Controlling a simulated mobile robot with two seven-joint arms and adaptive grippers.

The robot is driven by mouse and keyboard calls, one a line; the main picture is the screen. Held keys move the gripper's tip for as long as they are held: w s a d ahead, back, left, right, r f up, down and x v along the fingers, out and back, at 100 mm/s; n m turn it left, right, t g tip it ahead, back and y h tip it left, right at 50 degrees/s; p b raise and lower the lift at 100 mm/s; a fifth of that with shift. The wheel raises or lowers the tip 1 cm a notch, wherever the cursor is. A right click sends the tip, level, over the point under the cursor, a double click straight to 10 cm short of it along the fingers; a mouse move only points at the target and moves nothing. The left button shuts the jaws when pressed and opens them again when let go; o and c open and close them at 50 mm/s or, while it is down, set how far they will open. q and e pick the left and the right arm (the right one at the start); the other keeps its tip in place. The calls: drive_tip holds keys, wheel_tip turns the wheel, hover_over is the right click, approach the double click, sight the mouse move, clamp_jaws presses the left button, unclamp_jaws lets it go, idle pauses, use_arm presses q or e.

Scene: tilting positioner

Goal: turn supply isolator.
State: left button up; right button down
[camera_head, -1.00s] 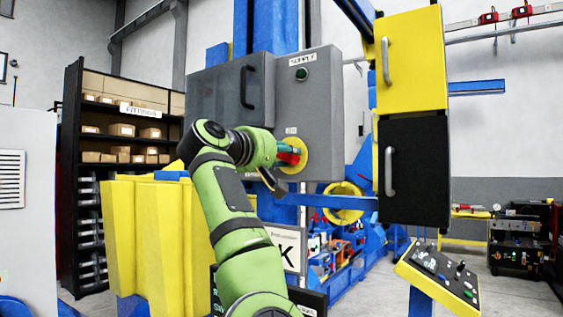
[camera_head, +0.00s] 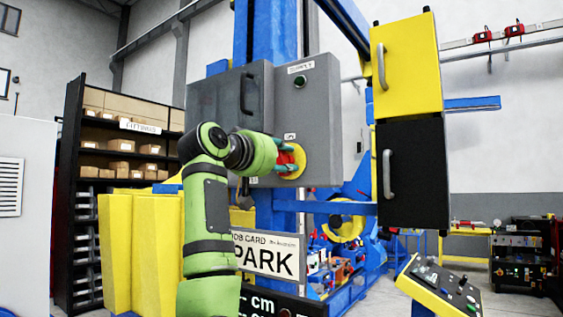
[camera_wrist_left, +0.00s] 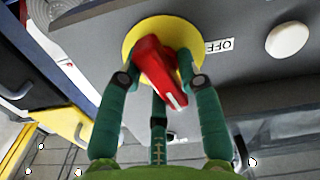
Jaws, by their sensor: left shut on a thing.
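The supply isolator is a red handle (camera_wrist_left: 155,68) on a round yellow plate (camera_wrist_left: 130,38), set in the front of a grey cabinet (camera_head: 318,120) labelled SUPPLY. My left gripper (camera_head: 287,157) reaches the isolator from the left in the head view and is shut on the red handle. In the left wrist view the green fingers (camera_wrist_left: 160,82) stand on both sides of the handle, with one more finger below. The handle lies at a slant, its white mark toward the lower right. An OFF label (camera_wrist_left: 219,45) sits beside the plate. My right gripper is not in view.
A round green button (camera_head: 299,81) is high on the cabinet, and a grey door with a handle (camera_head: 228,100) is left of it. Yellow and black boxes (camera_head: 408,65) hang to the right. A control panel (camera_head: 440,285) stands lower right. A PARK sign (camera_head: 265,254) is below.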

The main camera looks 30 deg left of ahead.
use_arm(q)
drive_tip(key=shift+r+m, duration=0.15)
drive_tip(key=shift+m, duration=1.15)
drive_tip(key=o, duration=1)
drive_tip(key=shift+o, duration=0.2)
drive_tip(key=shift+w+d, duration=0.1)
drive_tip(key=shift+d, duration=0.1)
drive_tip(key=shift+s+a, duration=0.2)
drive_tip(key=shift+s, duration=0.3)
drive_tip(key=s+a, duration=0.1)
drive_tip(key=s, duration=1)
drive_tip(key=shift+a, duration=0.15)
drive_tip(key=shift+f, duration=0.2)
